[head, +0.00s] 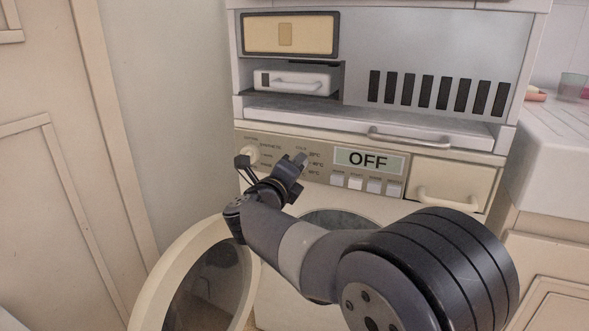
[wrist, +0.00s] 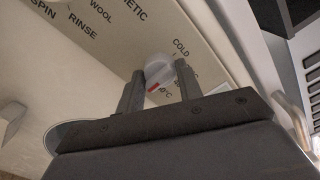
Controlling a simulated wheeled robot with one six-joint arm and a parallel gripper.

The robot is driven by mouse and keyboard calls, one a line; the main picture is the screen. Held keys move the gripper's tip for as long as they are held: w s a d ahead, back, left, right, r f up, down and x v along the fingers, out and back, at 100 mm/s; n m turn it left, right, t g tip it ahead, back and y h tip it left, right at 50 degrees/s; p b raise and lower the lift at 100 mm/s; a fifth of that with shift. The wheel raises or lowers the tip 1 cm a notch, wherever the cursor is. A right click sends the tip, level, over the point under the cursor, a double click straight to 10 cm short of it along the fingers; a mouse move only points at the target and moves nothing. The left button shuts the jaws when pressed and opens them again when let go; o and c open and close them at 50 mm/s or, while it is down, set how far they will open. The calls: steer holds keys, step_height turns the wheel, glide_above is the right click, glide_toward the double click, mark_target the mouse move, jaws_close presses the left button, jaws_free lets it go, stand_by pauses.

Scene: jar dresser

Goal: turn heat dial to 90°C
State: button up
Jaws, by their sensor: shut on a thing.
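The heat dial (wrist: 160,70) is a round white knob with a red mark. It sits between the two fingers of my gripper (wrist: 159,88) in the wrist view, and the gripper is shut on it. The red mark points toward the lower side of the dial, beside a temperature label (wrist: 166,88) whose first digit is hard to read. In the head view my gripper (head: 297,164) is at the control panel (head: 323,175) and hides the dial.
A second white knob (head: 250,155) is left of my gripper. The display (head: 370,161) reads OFF, with several buttons below it. A drawer with a handle (head: 449,198) is at right. The round door (head: 172,277) stands open below left.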

steer(key=o, duration=1)
steer(key=shift+c, duration=0.2)
steer(key=p+v, duration=0.3)
steer(key=v, duration=0.7)
steer(key=shift+s, duration=0.4)
steer(key=shift+a, duration=0.15)
